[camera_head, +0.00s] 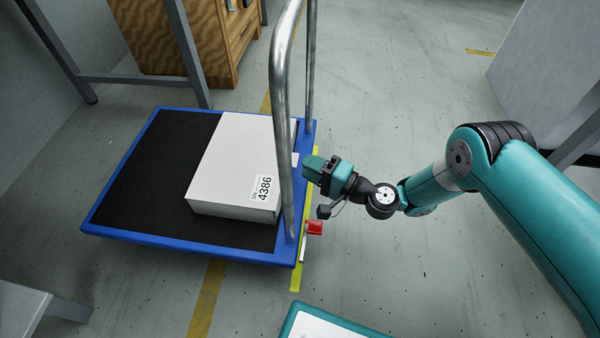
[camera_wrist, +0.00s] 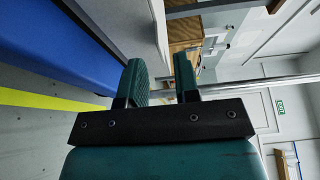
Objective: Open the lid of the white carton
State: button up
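The white carton (camera_head: 232,165) lies flat on the blue trolley, its top flat and closed. A label with 4386 is on its top near the front right corner. In the wrist view a pale grey-white face (camera_wrist: 128,25), apparently the carton's side, shows ahead of the fingers. My gripper (camera_head: 312,168) is just right of the trolley's handle, level with the carton's right side. In the wrist view my gripper's two fingers (camera_wrist: 160,80) stand apart with nothing clearly between them. Whether a finger touches the carton cannot be told.
The blue trolley (camera_head: 160,236) has a black mat (camera_head: 150,180). Its tall metal handle (camera_head: 283,130) rises between my gripper and most of the carton; the bar also crosses the wrist view (camera_wrist: 265,84). A wooden cabinet (camera_head: 190,45) stands behind.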

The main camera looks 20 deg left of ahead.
jog(key=shift+w+a+f+b, duration=0.1)
jog(key=shift+a+f+b, duration=0.1)
jog(key=shift+a+b, duration=1)
jog(key=shift+w+a+r, duration=0.1)
jog(key=shift+a+r, duration=0.15)
jog(key=shift+a, duration=0.05)
grip_shut()
